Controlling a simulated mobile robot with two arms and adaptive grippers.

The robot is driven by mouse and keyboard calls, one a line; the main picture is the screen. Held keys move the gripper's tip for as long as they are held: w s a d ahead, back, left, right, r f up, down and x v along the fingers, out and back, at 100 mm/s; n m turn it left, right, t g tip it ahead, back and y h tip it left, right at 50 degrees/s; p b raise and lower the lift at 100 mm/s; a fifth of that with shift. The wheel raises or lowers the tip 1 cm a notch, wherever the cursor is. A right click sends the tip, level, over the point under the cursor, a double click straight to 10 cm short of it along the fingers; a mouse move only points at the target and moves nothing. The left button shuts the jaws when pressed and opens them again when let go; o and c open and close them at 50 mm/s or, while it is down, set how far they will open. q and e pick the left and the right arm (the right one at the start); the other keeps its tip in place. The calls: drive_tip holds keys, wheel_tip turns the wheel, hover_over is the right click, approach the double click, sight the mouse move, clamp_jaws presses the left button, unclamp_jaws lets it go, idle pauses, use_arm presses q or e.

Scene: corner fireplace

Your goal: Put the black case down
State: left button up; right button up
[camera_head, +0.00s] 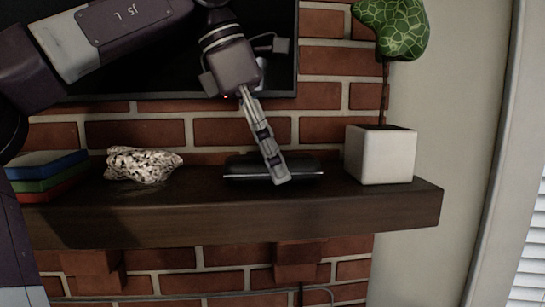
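The black case (306,167) is a low dark box with a thin bright line along its front edge. It lies level at the top of the dark wooden mantel (330,206); I cannot tell whether it rests fully on the wood. My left gripper (277,176) comes down from above, with a finger across the middle of the case and its tip at the front edge. The fingers show nearly edge-on, so the gap between them and any grip on the case are hidden. My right gripper is not in view.
A white planter (380,155) with a green plant (392,28) stands close to the case's right. A speckled rock (143,165) and stacked books (45,172) lie to the left. Bare mantel shows between rock and case. A dark screen (170,60) hangs behind my arm.

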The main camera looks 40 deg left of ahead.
sight(236, 156)
use_arm(q)
drive_tip(key=o, duration=0.4)
drive_tip(key=shift+o, duration=0.2)
drive_tip(key=shift+r, duration=0.15)
drive_tip(key=shift+s+a+r+b, duration=0.2)
drive_tip(key=shift+r+b, duration=0.1)
drive_tip(key=shift+r, duration=0.2)
drive_tip(key=shift+s+a+r, duration=0.1)
drive_tip(key=shift+a+r, duration=0.05)
drive_tip(key=shift+r, duration=0.45)
drive_tip(key=s+a+b, duration=0.1)
drive_tip(key=s, duration=0.1)
drive_tip(key=s+a+b, duration=0.1)
drive_tip(key=s+a, duration=0.1)
drive_tip(key=shift+s+a+r, duration=0.1)
drive_tip(key=shift+s+a, duration=0.05)
drive_tip(key=shift+s, duration=0.1)
drive_tip(key=s+a, duration=0.3)
drive_tip(key=s, duration=0.1)
drive_tip(key=shift+s+a+r, duration=0.1)
drive_tip(key=shift+a+r, duration=0.15)
drive_tip(key=shift+a, duration=0.05)
drive_tip(key=shift+s+a+f, duration=0.1)
drive_tip(key=shift+s+a, duration=0.15)
drive_tip(key=shift+s, duration=0.25)
drive_tip(key=shift+a, duration=0.15)
